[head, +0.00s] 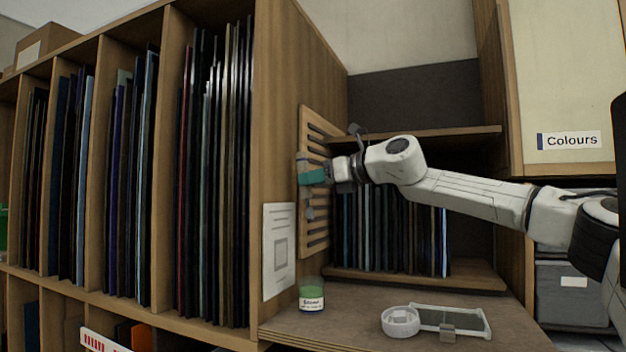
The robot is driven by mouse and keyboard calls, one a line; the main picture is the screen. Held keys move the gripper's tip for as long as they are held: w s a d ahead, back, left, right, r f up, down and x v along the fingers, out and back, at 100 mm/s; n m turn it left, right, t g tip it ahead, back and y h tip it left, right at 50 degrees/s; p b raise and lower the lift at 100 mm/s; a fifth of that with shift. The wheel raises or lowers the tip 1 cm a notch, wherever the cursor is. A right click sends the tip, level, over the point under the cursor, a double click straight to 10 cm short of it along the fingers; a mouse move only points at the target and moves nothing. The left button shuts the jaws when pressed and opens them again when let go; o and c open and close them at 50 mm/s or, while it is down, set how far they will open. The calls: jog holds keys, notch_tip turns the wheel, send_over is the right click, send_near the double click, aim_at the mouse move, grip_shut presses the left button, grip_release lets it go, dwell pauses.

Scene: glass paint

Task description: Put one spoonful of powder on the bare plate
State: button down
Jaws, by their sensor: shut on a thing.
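My gripper (318,175) is at the slatted wooden rack on the end of the shelf unit. It is shut on a teal-handled tool (313,178). A small grey piece (309,212) shows just below the handle; I cannot tell whether it is the tool's spoon end or hangs separately on the rack. A jar with green contents (311,296) and a white label stands upright on the wooden counter below. A flat greenish glass plate (468,318) lies on the counter to the right. A white round dish (400,318) is beside its left end.
The slatted rack (316,238) is close around my gripper. A printed sheet (279,251) is fixed left of it. Upright glass sheets (385,230) fill the niche behind my arm. The counter (355,308) between jar and dish is clear.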

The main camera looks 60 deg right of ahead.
aim_at(311, 213)
notch_tip(311, 213, down, 8)
jog(key=b, duration=0.7)
jog(key=shift+r, duration=0.15)
notch_tip(311, 213, down, 9)
jog(key=b, duration=0.6)
jog(key=shift+s, duration=0.3)
jog(key=shift+r, duration=0.1)
jog(key=shift+w+r+p, duration=0.15)
jog(key=shift+r+p, duration=0.95)
jog(key=shift+w+r+p, duration=0.15)
jog(key=shift+r+p, duration=0.95)
notch_tip(311, 213, up, 4)
jog(key=p, duration=0.3)
jog(key=shift+r+p, duration=0.2)
jog(key=shift+p, duration=0.2)
